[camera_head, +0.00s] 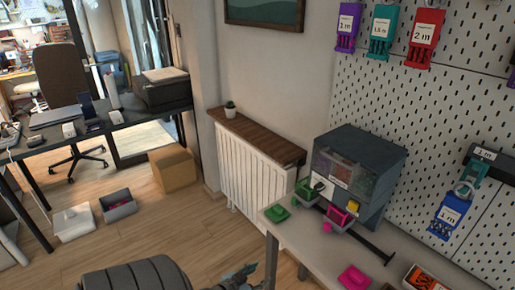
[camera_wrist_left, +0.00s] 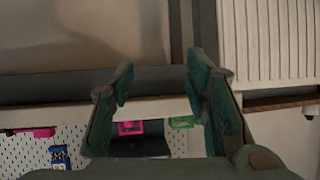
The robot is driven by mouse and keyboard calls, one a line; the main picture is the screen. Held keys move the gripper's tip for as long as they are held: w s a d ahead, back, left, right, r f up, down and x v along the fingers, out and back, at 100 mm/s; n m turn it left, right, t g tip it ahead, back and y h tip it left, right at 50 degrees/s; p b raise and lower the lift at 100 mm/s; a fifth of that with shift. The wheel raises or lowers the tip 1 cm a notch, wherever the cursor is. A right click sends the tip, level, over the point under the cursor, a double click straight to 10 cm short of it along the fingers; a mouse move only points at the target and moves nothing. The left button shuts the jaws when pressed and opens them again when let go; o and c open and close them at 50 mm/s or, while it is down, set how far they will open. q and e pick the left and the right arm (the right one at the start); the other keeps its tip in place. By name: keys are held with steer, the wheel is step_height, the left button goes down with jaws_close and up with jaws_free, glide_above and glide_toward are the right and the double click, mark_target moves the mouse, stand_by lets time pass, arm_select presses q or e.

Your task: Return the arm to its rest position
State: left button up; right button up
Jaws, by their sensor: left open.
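My left gripper (camera_head: 256,270) is low at the bottom edge of the head view, in front of the table's left end. Only part of it shows there. In the left wrist view its two teal-padded fingers (camera_wrist_left: 160,78) are spread apart with nothing between them. My right gripper is in neither view.
A grey table (camera_head: 300,240) at the right bears a dark machine (camera_head: 358,172), a green piece (camera_head: 277,213) and a pink piece (camera_head: 354,277). A pegboard (camera_head: 380,95) with labelled cord holders stands behind. A radiator (camera_head: 250,170) is left of the table. Open floor lies at the left.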

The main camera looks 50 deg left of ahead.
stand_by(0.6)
arm_select(q)
steer(key=s+d+f+m+g, duration=0.15)
steer(key=s+f+g, duration=0.45)
steer(key=s+f, duration=0.85)
steer(key=s+d+f+g, duration=0.2)
steer(key=s+d+f, duration=0.1)
steer(key=s+d, duration=0.4)
steer(key=s+d+f+g+h, duration=0.1)
steer(key=s+d+f+g, duration=0.2)
steer(key=s+d, duration=0.4)
steer(key=shift+f, duration=0.4)
steer(key=shift+w, duration=0.1)
steer(key=shift+c, duration=0.3)
